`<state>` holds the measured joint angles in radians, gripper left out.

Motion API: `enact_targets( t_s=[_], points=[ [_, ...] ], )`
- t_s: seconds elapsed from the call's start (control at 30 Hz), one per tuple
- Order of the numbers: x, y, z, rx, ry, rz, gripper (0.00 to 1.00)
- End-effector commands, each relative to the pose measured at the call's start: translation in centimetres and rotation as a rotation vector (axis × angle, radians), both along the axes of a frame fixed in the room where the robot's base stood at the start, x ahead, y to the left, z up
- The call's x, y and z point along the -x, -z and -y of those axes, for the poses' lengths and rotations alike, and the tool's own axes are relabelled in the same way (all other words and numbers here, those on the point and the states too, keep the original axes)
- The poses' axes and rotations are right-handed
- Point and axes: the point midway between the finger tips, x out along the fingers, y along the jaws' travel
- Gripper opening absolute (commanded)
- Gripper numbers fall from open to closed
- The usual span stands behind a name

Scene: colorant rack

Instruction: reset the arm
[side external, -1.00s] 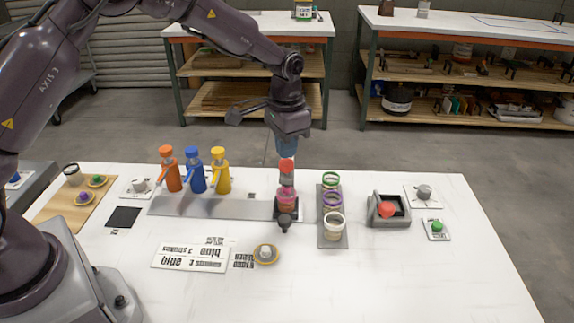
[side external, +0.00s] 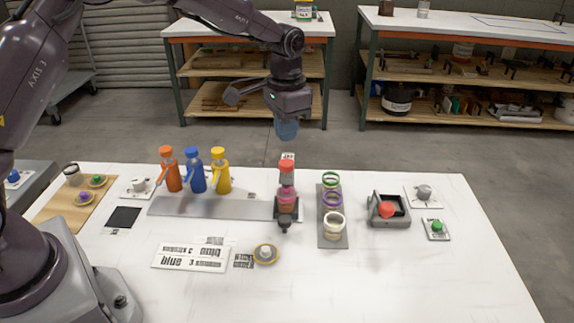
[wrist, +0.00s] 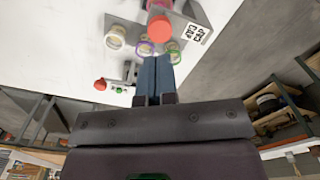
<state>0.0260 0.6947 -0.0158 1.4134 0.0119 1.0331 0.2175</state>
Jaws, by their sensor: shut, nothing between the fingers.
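My gripper (side external: 286,130) is shut and empty, raised in the air above the back edge of the white table. Its blue fingers (wrist: 155,75) also show together in the wrist view. Below it, apart from it, a pink-and-clear container with a red cap (side external: 286,166) stands upright at the right end of the metal rack strip (side external: 225,206). The red cap also shows in the wrist view (wrist: 160,29), just beyond the fingertips.
Orange (side external: 170,170), blue (side external: 194,171) and yellow (side external: 219,171) bottles stand on the strip. A grey tray (side external: 330,243) with ring-topped cups is to the right, then a grey box (side external: 388,220) with a red knob. The table's front right is clear.

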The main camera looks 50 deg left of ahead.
Motion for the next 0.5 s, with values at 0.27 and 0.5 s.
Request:
enact_targets(
  t_s=[0.27, 0.5],
  points=[
    [0.0, 0.1, 0.0, 0.001, -0.021, 0.002, 0.0],
    [5.0, -0.7, -0.3, -0.003, -0.091, -0.037, 0.0]
  ],
)
